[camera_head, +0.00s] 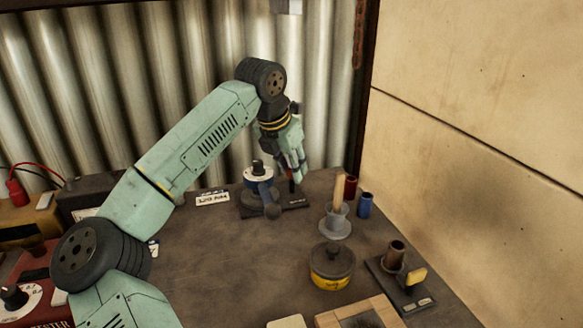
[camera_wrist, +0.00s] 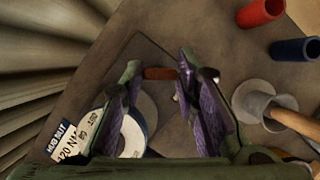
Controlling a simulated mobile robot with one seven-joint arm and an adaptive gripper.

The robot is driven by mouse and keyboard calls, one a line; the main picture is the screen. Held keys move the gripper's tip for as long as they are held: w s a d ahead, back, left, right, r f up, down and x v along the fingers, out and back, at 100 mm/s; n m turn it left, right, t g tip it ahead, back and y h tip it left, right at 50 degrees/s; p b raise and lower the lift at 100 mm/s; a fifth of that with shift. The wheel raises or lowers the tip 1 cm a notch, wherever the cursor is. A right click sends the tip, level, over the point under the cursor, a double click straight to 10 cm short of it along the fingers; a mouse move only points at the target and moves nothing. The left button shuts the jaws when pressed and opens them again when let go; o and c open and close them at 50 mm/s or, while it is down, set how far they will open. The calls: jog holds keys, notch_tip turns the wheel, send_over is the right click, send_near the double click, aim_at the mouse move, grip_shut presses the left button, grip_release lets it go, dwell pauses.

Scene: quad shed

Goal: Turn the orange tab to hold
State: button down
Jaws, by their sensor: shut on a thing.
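In the head view a small bit of red (camera_head: 291,186) shows just under the fingers, above a dark base plate. My gripper (camera_head: 298,168) points down at the back of the bench, and its fingers also show in the wrist view (camera_wrist: 163,80). It is shut on the tab. The tab's mount is mostly hidden by the fingers. I cannot read any hold mark. A white and blue dial (camera_head: 258,175) with a black knob stands just left of my gripper on the same fixture.
A grey flanged cup with a wooden handle (camera_head: 336,222), a red cup (camera_head: 350,187) and a blue cup (camera_head: 365,204) stand to the right. A black and yellow tin (camera_head: 331,268) and a fixture with a yellow tab (camera_head: 415,277) are nearer. The bench's middle left is clear.

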jog(key=m+g+h+p, duration=0.1)
jog(key=m, duration=0.3)
jog(key=shift+w+a+r+p, duration=0.1)
jog(key=shift+r+p, duration=0.05)
jog(key=shift+p, duration=0.25)
jog(key=shift+m+g+h+p, duration=0.4)
jog(key=shift+m+g+p, duration=0.35)
jog(key=shift+m, duration=0.85)
jog(key=c, duration=1.2)
grip_release()
jog(key=shift+c, duration=0.2)
jog(key=v, duration=0.7)
jog(key=shift+a+r, duration=0.1)
